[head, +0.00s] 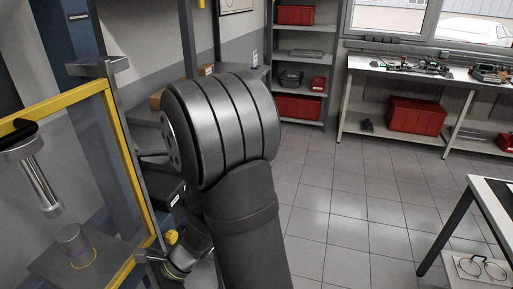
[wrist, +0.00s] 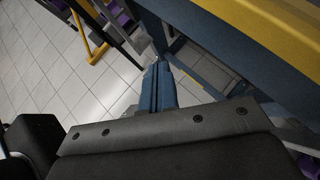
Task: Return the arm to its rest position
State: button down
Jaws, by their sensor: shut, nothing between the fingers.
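My arm fills the middle of the head view, with its large dark grey joint and link in front of the shelves. In the wrist view my gripper (wrist: 161,68) shows as narrow blue-grey fingers beyond a dark bolted bar. The fingers are together, with nothing seen between them. They point toward a blue frame and the tiled floor. In the head view my arm hides much of what lies behind it, and I cannot make out the fingers there.
Shelves (head: 305,55) and a workbench (head: 365,65) with a red box (head: 417,114) stand behind. A table (head: 483,184) is at right. The floor (head: 335,195) between is clear.

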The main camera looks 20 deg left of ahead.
jog(key=c, duration=1.1)
grip_release()
jog(key=o, duration=0.3)
jog(key=shift+w, duration=0.2)
jog(key=o, duration=0.8)
jog(key=w, duration=0.2)
jog(key=w+m+y, duration=0.1)
jog(key=shift+w+d+f, duration=0.1)
jog(key=shift+d+f, duration=0.15)
jog(key=shift+c, duration=0.2)
jog(key=shift+o, duration=0.2)
jog(key=shift+m+y, duration=0.8)
jog(key=shift+m, duration=0.1)
jog(key=w, duration=0.2)
jog(key=w+d, duration=0.1)
jog(key=w, duration=0.2)
jog(key=shift+w+d+f, duration=0.1)
jog(key=shift+w+f, duration=0.05)
jog(key=shift+w, duration=0.05)
jog(key=w+d+m+t+y, duration=0.45)
jog(key=w+d, duration=0.45)
jog(key=w, duration=0.3)
jog(key=w+d+m+t+y, duration=0.3)
jog(key=w+d+t+y, duration=0.15)
jog(key=w+d, duration=0.7)
jog(key=w+a, duration=0.1)
jog(key=a, duration=1)
jog(key=shift+w+a+f+g, duration=0.2)
jog(key=shift+g, duration=0.1)
